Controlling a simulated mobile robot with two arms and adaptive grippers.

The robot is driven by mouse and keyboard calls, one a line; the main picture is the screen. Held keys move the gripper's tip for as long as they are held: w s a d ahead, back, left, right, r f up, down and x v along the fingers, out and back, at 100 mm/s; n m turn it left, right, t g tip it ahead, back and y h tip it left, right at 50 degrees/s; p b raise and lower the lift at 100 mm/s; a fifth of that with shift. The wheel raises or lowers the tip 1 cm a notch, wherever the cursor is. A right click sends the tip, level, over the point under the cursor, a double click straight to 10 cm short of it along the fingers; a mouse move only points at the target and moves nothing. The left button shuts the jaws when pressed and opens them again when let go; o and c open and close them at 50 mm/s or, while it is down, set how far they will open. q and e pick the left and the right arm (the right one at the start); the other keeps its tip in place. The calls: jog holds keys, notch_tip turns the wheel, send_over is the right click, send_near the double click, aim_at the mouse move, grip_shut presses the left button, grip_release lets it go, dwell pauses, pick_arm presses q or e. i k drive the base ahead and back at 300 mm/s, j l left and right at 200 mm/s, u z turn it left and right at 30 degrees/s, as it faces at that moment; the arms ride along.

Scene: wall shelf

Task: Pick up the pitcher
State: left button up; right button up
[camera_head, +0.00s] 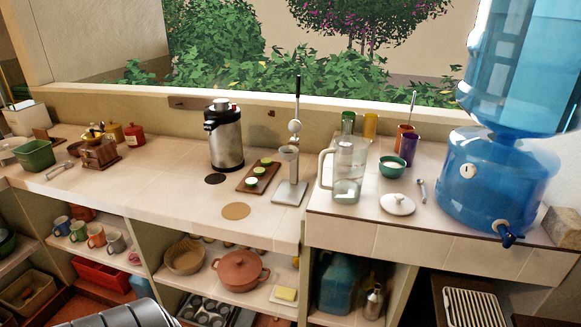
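The pitcher (348,172) is clear glass with a large handle on its left side. It stands upright on the raised tiled counter right of the middle, and looks partly filled with clear liquid. Neither of my grippers is in view. A white round lid (397,204) with a knob lies on the counter to the right of the pitcher.
A lever press (291,180) stands left of the pitcher and a green bowl (391,168) to its right. Tall cups stand behind. A big blue water dispenser (497,180) fills the right. The counter's front edge (385,238) in front of the pitcher is clear.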

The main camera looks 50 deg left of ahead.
aim_at(350, 151)
jog(key=u, duration=1.15)
jog(key=i+l+z, duration=0.2)
jog(key=k, duration=0.05)
